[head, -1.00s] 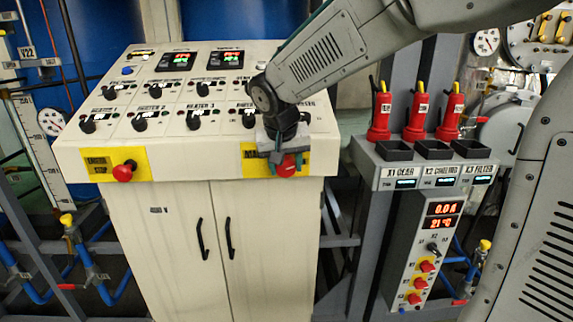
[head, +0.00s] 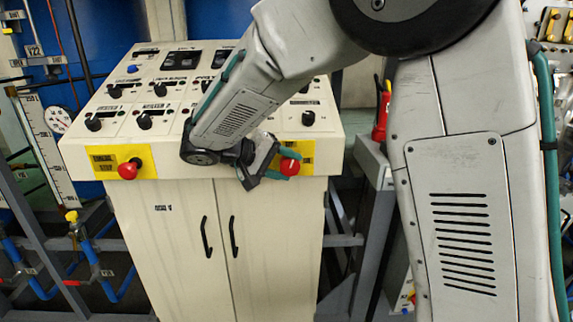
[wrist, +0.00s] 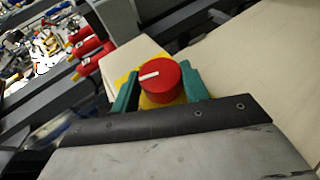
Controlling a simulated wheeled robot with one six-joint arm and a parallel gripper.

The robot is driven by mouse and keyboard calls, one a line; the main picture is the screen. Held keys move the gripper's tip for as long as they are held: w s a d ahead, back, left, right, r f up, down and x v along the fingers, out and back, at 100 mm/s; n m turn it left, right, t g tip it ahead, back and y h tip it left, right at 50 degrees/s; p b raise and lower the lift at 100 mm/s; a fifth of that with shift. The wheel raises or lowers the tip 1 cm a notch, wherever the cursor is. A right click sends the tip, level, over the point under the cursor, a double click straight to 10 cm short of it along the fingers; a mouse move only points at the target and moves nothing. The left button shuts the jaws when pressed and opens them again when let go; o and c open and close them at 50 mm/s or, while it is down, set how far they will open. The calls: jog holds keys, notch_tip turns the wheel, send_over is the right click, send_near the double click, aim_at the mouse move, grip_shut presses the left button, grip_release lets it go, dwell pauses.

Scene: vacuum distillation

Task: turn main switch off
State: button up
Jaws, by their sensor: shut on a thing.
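The main switch (head: 290,168) is a red knob on a yellow plate at the right of the cream console's front edge. In the wrist view the knob (wrist: 160,82) has a white mark pointing left and slightly down. My gripper (head: 286,164) reaches it from the left in the head view. Its green fingers (wrist: 158,88) stand on both sides of the knob and are shut on it. The fingers and wrist hide part of the yellow plate. The console's displays (head: 180,59) are dark.
A red emergency stop button (head: 127,171) sits on another yellow plate at the console's left. Black selector knobs (head: 145,122) cover the sloped top.

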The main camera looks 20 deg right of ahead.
jog(key=shift+a+f+n+h, duration=0.15)
jog(key=shift+n+h, duration=0.1)
jog(key=shift+h, duration=0.5)
jog(key=shift+d+f+n+h, duration=0.1)
jog(key=shift+n+h, duration=0.15)
jog(key=shift+h, duration=0.8)
jog(key=o, duration=1)
jog(key=shift+a, duration=0.1)
jog(key=a+r, duration=0.1)
jog(key=a, duration=0.6)
jog(key=shift+s+a+r, duration=0.2)
jog(key=shift+s+a, duration=0.1)
jog(key=shift+s, duration=0.05)
